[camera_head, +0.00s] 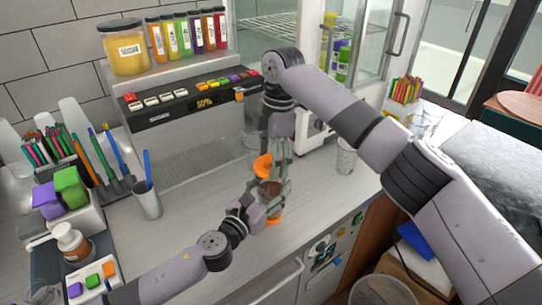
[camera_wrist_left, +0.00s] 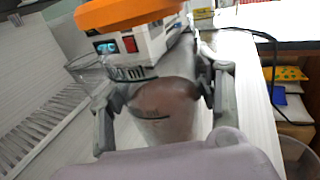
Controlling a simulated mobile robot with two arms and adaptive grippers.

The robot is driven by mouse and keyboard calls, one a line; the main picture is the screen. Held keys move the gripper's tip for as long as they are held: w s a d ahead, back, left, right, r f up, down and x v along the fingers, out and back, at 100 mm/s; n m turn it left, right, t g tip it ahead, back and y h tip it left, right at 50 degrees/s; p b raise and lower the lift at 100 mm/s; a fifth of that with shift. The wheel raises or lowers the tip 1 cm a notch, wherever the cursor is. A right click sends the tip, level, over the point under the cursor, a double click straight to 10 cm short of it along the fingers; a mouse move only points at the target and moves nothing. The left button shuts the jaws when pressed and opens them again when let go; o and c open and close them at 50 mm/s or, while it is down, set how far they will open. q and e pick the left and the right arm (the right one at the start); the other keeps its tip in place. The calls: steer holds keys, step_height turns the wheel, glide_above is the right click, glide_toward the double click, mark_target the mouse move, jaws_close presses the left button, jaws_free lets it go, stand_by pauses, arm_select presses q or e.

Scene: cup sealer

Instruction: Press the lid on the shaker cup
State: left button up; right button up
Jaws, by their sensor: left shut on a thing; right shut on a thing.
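The shaker cup (camera_head: 268,188) is clear with brown contents and stands on the counter, with orange showing near its base. It also shows in the left wrist view (camera_wrist_left: 165,115). My left gripper (camera_head: 260,205) is shut around it, with one finger on each side. My right gripper (camera_head: 277,155) comes down from above and is shut on the lid. Its fingers partly hide the lid and cup.
A clear cup (camera_head: 346,157) is to the right and a grey cup with a blue stick (camera_head: 148,198) to the left. Pen holders and bottles crowd the left. The front counter edge is close by.

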steer(key=shift+f, duration=0.55)
steer(key=shift+f, duration=0.6)
steer(key=o, duration=1.1)
steer(key=shift+r, duration=0.1)
steer(key=r, duration=0.7)
steer(key=d+r, duration=0.1)
steer(key=r, duration=0.3)
steer(key=shift+w+d+r, duration=0.1)
steer(key=shift+w+r, duration=0.2)
steer(key=shift+w, duration=0.05)
arm_select(q)
steer(key=o, duration=1.8)
steer(key=shift+c, duration=0.2)
